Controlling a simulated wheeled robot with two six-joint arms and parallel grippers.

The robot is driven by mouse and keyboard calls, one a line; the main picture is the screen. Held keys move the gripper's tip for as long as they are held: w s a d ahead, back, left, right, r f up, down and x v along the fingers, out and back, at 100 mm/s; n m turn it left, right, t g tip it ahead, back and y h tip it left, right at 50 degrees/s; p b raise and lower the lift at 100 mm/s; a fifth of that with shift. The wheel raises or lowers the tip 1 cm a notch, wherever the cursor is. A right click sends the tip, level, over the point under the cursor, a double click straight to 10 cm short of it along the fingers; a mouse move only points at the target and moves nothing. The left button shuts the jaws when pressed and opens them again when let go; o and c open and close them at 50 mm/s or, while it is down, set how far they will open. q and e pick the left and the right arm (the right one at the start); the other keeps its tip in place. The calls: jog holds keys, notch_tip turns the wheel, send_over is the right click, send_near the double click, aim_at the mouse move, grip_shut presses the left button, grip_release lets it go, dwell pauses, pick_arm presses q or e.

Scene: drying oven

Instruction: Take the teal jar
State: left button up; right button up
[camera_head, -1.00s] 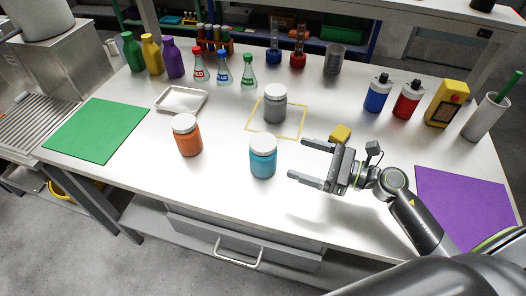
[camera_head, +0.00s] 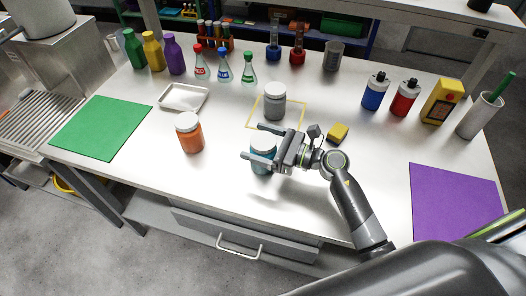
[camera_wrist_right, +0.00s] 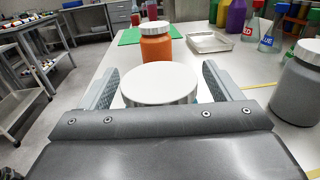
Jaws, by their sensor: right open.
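The teal jar (camera_head: 262,150) with a white lid stands upright near the front middle of the white table. My right gripper (camera_head: 256,144) is open with its fingers on either side of the jar, near lid height. In the right wrist view the jar's white lid (camera_wrist_right: 160,83) lies between the two open fingers (camera_wrist_right: 158,88), with a visible gap at least on the right side. Most of the jar's teal body is hidden by the gripper. My left gripper is not in view.
An orange jar (camera_head: 189,133) stands just left of the teal jar. A grey jar (camera_head: 274,101) stands behind, inside a yellow outline. A yellow block (camera_head: 339,132) lies right of my gripper. A green mat (camera_head: 101,128) and a purple mat (camera_head: 455,200) lie at the sides.

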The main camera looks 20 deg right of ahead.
jog(key=shift+w+a, duration=0.2)
jog(key=shift+a, duration=0.05)
jog(key=shift+c, duration=0.5)
jog(key=c, duration=1)
jog(key=shift+r, duration=0.1)
